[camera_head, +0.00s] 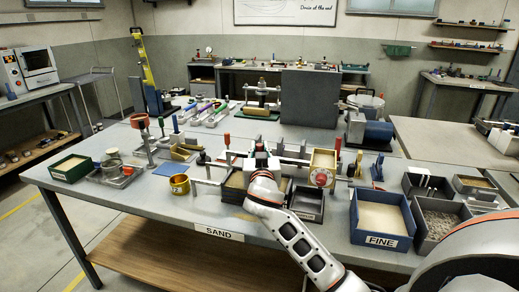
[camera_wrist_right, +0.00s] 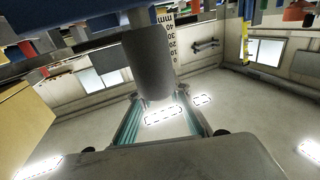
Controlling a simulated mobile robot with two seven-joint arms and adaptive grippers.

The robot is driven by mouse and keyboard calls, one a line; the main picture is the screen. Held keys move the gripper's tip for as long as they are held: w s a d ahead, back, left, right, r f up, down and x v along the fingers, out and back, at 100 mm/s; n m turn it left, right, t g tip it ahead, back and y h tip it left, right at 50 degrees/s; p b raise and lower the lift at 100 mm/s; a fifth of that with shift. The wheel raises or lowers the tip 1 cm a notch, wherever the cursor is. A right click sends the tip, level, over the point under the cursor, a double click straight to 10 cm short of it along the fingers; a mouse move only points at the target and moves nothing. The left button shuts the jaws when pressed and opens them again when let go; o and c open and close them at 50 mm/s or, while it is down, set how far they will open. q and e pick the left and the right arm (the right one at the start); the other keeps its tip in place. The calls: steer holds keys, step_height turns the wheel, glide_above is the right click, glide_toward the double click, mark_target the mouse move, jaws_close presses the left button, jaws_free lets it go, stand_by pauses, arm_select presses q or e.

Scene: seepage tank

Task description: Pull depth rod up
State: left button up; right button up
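My right gripper (camera_head: 262,162) is at the sand tank's fixture on the table, seen from behind in the head view. Its body hides most of what is in front of it. In the right wrist view, its two fingers (camera_wrist_right: 162,102) reach toward the lower end of a dark grey cylinder (camera_wrist_right: 149,65), which looks like part of the depth rod. A white scale strip (camera_wrist_right: 170,38) marked in mm is beside the cylinder. The fingers stand apart; whether they touch the cylinder is unclear. My left gripper is not in view.
A gold cup (camera_head: 180,184), a blue FINE tray (camera_head: 381,238) and a gravel tray (camera_head: 437,222) are on the table (camera_head: 215,207). A dark panel (camera_head: 310,97) stands behind.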

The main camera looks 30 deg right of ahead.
steer(key=shift+r+p, duration=0.85)
steer(key=shift+r, duration=0.3)
jaws_close()
steer(key=o, duration=0.9)
jaws_free()
steer(key=shift+f, duration=0.1)
steer(key=shift+s+a, duration=0.2)
steer(key=shift+s, duration=0.05)
steer(key=v, duration=1.1)
steer(key=shift+s, duration=0.25)
